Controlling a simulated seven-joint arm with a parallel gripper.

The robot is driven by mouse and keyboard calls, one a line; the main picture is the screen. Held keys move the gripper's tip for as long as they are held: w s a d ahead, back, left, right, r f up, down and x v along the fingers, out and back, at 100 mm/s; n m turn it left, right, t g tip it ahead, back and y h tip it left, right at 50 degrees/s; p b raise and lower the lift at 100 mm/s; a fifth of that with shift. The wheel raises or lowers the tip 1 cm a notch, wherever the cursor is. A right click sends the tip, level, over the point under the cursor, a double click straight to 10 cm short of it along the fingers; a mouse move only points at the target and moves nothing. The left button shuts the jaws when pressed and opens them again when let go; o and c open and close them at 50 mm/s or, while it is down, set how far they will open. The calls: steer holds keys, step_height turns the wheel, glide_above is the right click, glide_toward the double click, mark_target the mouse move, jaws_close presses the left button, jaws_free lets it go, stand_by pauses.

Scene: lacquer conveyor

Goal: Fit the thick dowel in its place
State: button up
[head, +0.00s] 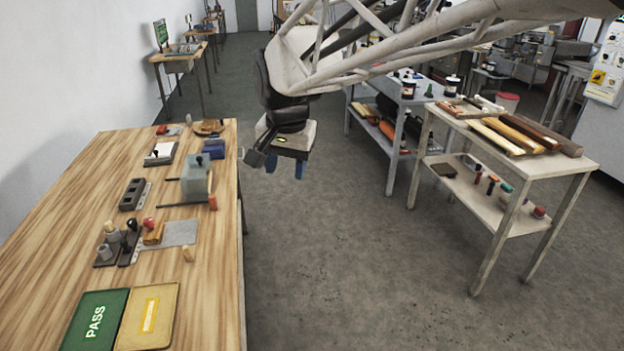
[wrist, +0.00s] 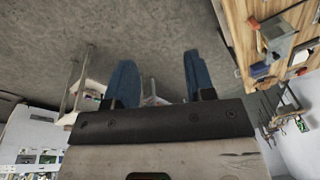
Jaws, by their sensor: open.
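My gripper (head: 285,167) hangs in the air over the floor, just right of the wooden table (head: 60,225). Its two blue fingers stand apart with nothing between them, as the wrist view (wrist: 160,82) also shows. A dark block with several recesses (head: 133,194) lies further back. A dark holder with grey cylinders (head: 105,253) stands to the left. I cannot tell which place fits the dowel.
A grey-green box with a bar (head: 195,178) stands at mid table, with a reddish cylinder (head: 212,202) beside it. Green PASS (head: 95,318) and yellow (head: 150,314) trays lie at the front. A loaded shelf cart (head: 480,185) stands right; floor between is clear.

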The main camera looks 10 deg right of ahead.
steer(key=s+d+f+n, duration=0.2)
steer(key=s+d, duration=0.3)
steer(key=s, duration=0.6)
steer(key=s+d+f+n, duration=0.3)
steer(key=s+d+f, duration=0.2)
steer(key=s, duration=0.5)
steer(key=shift+s+d+t+h, duration=0.3)
steer(key=shift+s+d+t, duration=0.1)
steer(key=shift+d, duration=0.2)
steer(key=shift+f, duration=0.1)
